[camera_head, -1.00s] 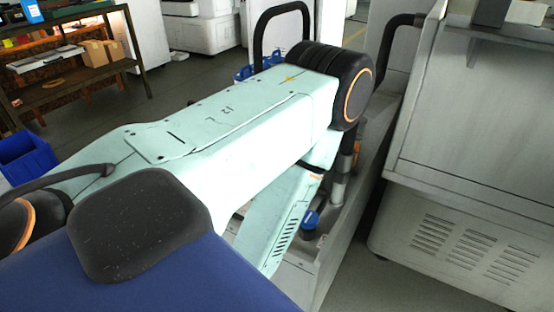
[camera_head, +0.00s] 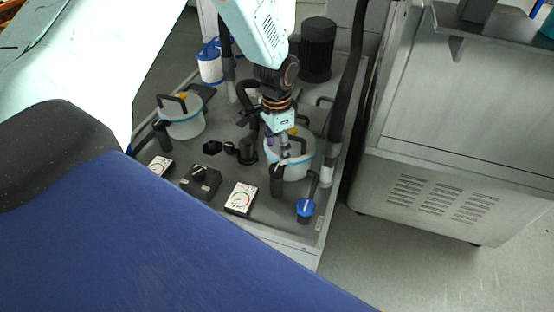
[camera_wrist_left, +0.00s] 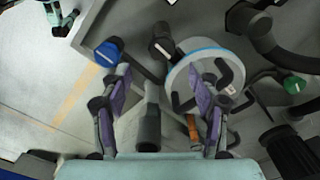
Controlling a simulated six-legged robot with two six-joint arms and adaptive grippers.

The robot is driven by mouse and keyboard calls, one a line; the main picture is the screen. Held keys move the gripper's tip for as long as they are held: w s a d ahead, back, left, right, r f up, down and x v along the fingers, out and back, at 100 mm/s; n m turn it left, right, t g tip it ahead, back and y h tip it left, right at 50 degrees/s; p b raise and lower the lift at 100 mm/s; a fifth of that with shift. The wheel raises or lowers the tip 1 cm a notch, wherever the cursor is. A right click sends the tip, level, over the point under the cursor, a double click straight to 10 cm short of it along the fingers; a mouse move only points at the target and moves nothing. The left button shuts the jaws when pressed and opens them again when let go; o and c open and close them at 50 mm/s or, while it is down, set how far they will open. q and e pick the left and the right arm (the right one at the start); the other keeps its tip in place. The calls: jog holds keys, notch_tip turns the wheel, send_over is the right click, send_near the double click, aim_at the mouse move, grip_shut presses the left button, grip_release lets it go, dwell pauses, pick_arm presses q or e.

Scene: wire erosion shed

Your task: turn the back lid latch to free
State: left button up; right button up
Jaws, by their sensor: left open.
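Two white lidded canisters stand on the grey tank top, one at left (camera_head: 184,124) and one at right (camera_head: 298,168), each with a black lid handle. A yellow-orange piece shows at each lid; on the right one it is a small orange piece (camera_wrist_left: 193,128) at the lid's edge in the wrist view. I cannot tell for sure which part is the back lid latch. My left gripper (camera_head: 280,140) is above the right canister, pointing down and partly hiding its lid. In the wrist view its purple-padded fingers (camera_wrist_left: 162,75) are apart, with nothing held.
A black upright grip (camera_head: 277,180) stands before the right canister. A blue knob (camera_head: 305,207) and a black hose (camera_head: 345,95) are to its right. Dials (camera_head: 242,198), a switch box (camera_head: 201,181) and a black motor (camera_head: 317,50) surround it. A large grey cabinet (camera_head: 470,110) is at right.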

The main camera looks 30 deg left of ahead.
aim_at(276, 168)
pick_arm(q)
jog(key=shift+w+r, duration=0.1)
jog(key=f, duration=0.4)
jog(key=f+b, duration=0.1)
jog(key=f, duration=0.1)
jog(key=shift+a+f, duration=0.25)
jog(key=shift+d+f, duration=0.35)
jog(key=shift+f, duration=0.15)
jog(key=shift+a+f, duration=0.1)
jog(key=shift+a, duration=0.15)
jog(key=shift+c, duration=1.1)
jog(key=shift+d, duration=0.15)
jog(key=c, duration=0.7)
jog(key=shift+c, duration=1.3)
pick_arm(e)
jog(key=shift+f, duration=0.5)
